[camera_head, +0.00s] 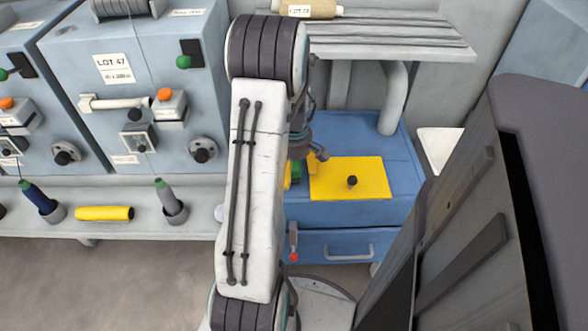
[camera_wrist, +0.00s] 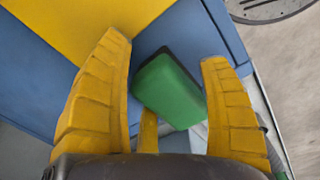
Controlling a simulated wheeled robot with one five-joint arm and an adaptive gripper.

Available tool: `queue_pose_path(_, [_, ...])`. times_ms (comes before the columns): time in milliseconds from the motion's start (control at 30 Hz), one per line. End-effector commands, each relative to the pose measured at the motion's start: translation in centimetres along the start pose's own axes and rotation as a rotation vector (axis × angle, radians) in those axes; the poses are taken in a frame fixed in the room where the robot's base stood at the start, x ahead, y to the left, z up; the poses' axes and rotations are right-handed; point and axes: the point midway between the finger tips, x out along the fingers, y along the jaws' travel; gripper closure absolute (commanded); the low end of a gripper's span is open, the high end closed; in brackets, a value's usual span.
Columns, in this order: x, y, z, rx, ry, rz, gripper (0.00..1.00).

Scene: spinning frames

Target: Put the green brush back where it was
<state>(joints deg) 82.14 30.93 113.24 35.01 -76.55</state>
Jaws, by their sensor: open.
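The green brush (camera_wrist: 172,92) shows in the wrist view as a green block with a dark side, lying between my spread yellow fingers. It is over or on the blue cabinet top, near its edge; I cannot tell if it touches a finger. My gripper (camera_wrist: 165,50) is open around it. In the head view only a small green patch of the brush (camera_head: 297,170) shows beside my arm, and my gripper is mostly hidden there. The blue cabinet (camera_head: 350,215) carries a yellow plate (camera_head: 345,180) with a black knob.
A grey slatted shelf (camera_head: 390,38) stands above and behind the cabinet. Blue-grey machines (camera_head: 140,80) line the left, with a ledge holding bobbins and a yellow roll (camera_head: 104,213). A dark panel fills the right. A red-tipped lever (camera_head: 293,245) is at the cabinet front.

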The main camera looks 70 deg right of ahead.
Motion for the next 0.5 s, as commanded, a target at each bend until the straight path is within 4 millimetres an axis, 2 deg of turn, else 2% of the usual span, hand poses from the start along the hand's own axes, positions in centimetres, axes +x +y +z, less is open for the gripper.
queue_pose_path(167, [-1.7,0.1,0.0,0.0,0.001,0.004,0.3])
queue_pose_path(500, [-7.8,0.1,-0.1,0.0,0.001,0.003,0.3])
